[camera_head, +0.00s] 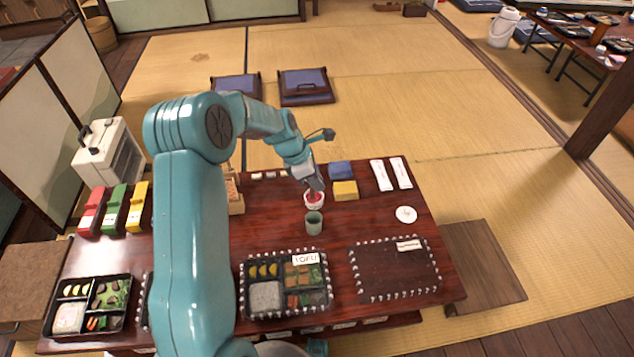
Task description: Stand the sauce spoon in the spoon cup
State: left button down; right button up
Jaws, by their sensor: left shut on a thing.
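My left gripper (315,185) points down at a small white bowl of red sauce (314,204) near the middle of the table. It is shut on a thin thing at the bowl, which I take to be the sauce spoon. The spoon is mostly hidden by the fingers and too small to make out clearly. A grey-green cup (313,224), which looks like the spoon cup, stands upright just in front of the bowl. No spoon shows standing out of it. My right gripper is not in view.
A lunch box (243,290) marked TOFU is in front of the cup. An empty dotted-edged place (385,275) is to its right. Blue (341,169) and yellow (345,190) blocks sit right of the bowl, with white packets (381,175) and a small white dish (406,214) farther right.

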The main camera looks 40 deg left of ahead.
aim_at(315, 202)
pick_arm(q)
jog(key=shift+w+f+b, duration=0.1)
jog(key=shift+f+b, duration=1.7)
jog(key=shift+f, duration=0.15)
notch_tip(315, 202, down, 2)
jog(key=shift+f+b, duration=0.1)
jog(key=shift+b, duration=1.05)
jog(key=shift+f+b, duration=0.95)
jog(key=shift+f, duration=1.45)
jog(key=c, duration=1)
grip_release()
jog(key=shift+c, duration=0.2)
